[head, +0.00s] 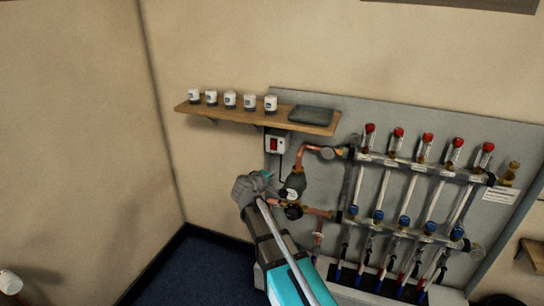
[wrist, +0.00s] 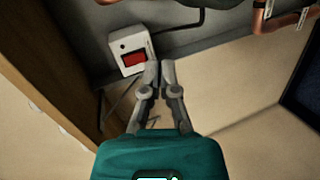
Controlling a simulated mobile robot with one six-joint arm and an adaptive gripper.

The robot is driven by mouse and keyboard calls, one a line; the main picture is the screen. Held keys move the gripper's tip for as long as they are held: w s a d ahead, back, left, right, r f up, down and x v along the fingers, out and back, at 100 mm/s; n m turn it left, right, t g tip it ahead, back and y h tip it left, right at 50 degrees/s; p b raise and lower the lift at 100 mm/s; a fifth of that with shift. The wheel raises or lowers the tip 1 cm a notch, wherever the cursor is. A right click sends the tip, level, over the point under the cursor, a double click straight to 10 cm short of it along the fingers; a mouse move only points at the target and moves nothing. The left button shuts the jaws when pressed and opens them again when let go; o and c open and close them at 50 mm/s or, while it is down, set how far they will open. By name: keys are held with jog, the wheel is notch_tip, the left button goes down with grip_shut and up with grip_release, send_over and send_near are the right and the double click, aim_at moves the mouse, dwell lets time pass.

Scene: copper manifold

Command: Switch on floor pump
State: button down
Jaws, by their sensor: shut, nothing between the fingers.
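A white switch box (head: 276,144) with a red rocker is fixed on the grey board, below the right part of the shelf. In the wrist view the switch box (wrist: 131,50) is up and left of my fingertips, with its red rocker (wrist: 134,59) facing me. My gripper (wrist: 160,66) is shut and empty, its tips beside the box in the picture; I cannot tell whether they touch it. In the head view my gripper (head: 257,187) is below the switch, left of the dark floor pump (head: 294,184) on the copper pipe, and partly hides the piping.
A wooden shelf (head: 238,116) above the switch holds several white caps (head: 230,99) and a dark folded cloth (head: 312,115). The manifold (head: 420,170) with red and blue caps fills the right side. The wall left of the board is clear.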

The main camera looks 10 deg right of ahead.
aim_at(274, 150)
jog(key=w+a+n, duration=0.1)
jog(key=w+a+r+n+t, duration=0.1)
jog(key=w+a+r+t, duration=0.1)
jog(key=a, duration=0.1)
jog(key=shift+w+n+y+b, duration=0.3)
jog(key=shift+n, duration=0.1)
jog(key=shift+w, duration=0.15)
jog(key=x, duration=0.4)
jog(key=b+x, duration=0.1)
jog(key=x, duration=0.4)
jog(key=b+x, duration=0.1)
jog(key=x, duration=0.3)
jog(key=shift+w+d+r, duration=0.2)
jog(key=shift+w+d, duration=0.05)
jog(key=shift+w, duration=0.1)
